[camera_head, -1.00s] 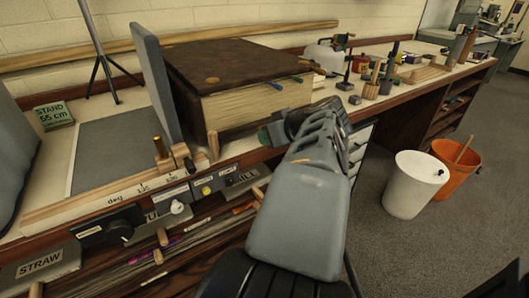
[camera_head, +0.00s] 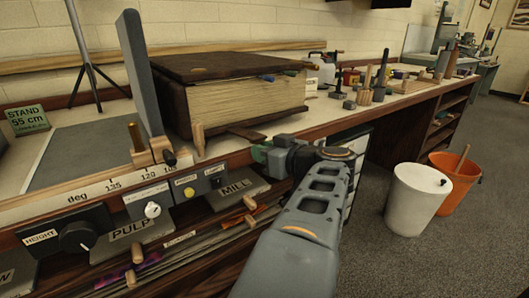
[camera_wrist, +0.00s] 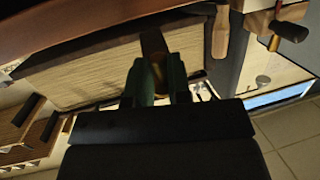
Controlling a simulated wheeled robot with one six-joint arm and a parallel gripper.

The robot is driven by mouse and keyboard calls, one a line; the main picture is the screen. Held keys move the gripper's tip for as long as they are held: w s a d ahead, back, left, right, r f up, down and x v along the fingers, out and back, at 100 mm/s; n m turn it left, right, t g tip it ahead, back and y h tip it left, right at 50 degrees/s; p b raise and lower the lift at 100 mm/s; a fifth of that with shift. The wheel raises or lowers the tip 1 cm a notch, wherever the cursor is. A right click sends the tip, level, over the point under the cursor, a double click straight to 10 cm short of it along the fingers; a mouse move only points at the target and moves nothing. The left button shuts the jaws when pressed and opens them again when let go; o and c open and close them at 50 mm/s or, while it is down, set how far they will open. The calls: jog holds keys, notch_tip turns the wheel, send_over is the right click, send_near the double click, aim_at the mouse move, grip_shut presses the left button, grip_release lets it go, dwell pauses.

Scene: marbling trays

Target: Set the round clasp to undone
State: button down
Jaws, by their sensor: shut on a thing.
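A thick book with dark brown covers (camera_head: 215,62) and a cream page block lies on the bench. A dark brown strap (camera_head: 247,133) sticks out from under its front edge toward my gripper. In the wrist view a brown clasp piece (camera_wrist: 153,42) lies between the green fingers of my gripper (camera_wrist: 158,76), against the page edges. My gripper (camera_head: 262,152) is shut on it, at the bench's front edge. The fingers hide its lower part, and I cannot make out its fastening. A small round brown spot (camera_head: 200,69) shows on the book's top cover.
A control strip with a black knob (camera_head: 77,237) runs along the bench front. White (camera_head: 415,200) and orange (camera_head: 455,185) bins stand on the floor at right.

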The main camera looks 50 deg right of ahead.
jog(key=shift+f, duration=0.1)
dwell(0.3)
jog(key=c, duration=1.1)
grip_release()
jog(key=shift+o, duration=0.2)
jog(key=s+r+p, duration=0.2)
jog(key=s+p, duration=0.1)
jog(key=s, duration=1)
jog(key=shift+s, duration=0.3)
jog(key=shift+r, duration=0.1)
